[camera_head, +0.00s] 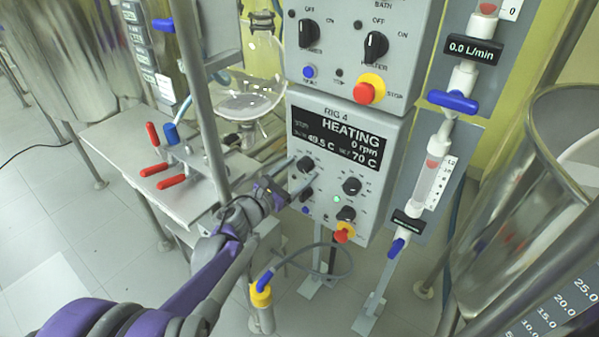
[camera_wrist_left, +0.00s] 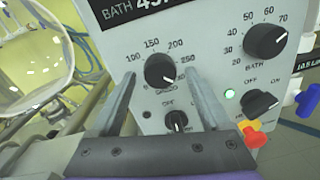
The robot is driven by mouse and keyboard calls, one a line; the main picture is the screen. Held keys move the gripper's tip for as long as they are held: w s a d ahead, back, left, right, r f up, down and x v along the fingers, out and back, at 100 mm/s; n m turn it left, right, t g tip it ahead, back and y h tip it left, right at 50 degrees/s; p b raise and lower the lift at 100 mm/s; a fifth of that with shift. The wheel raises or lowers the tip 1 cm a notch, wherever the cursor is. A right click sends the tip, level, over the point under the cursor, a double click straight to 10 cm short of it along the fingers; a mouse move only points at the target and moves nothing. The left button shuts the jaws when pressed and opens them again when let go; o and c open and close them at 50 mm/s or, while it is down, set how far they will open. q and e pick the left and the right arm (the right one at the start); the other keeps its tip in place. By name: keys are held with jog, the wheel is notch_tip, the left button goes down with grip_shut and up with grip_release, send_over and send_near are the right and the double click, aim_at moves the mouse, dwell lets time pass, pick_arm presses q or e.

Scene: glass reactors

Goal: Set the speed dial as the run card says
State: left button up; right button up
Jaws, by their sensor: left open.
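The speed dial (camera_wrist_left: 160,70) is a round black knob on the grey panel of RIG 4, with numbers from 100 to 250 readable around it. Its white mark points down and right. It also shows in the head view (camera_head: 305,163), left on the panel. My left gripper (camera_wrist_left: 161,82) is open, its fingers on either side of the dial in the picture; whether they touch it I cannot tell. The gripper also shows in the head view (camera_head: 291,178), close before the panel. The display (camera_head: 336,139) reads HEATING, 0 rpm and 70 C. I cannot identify a run card.
The bath dial (camera_wrist_left: 265,40) and a black switch (camera_wrist_left: 260,103) are right of the speed dial. A small knob (camera_wrist_left: 176,121) sits below it. A red and yellow stop button (camera_head: 343,232) is low on the panel.

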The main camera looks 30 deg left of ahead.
pick_arm(q)
jog(key=shift+w, duration=0.25)
grip_shut()
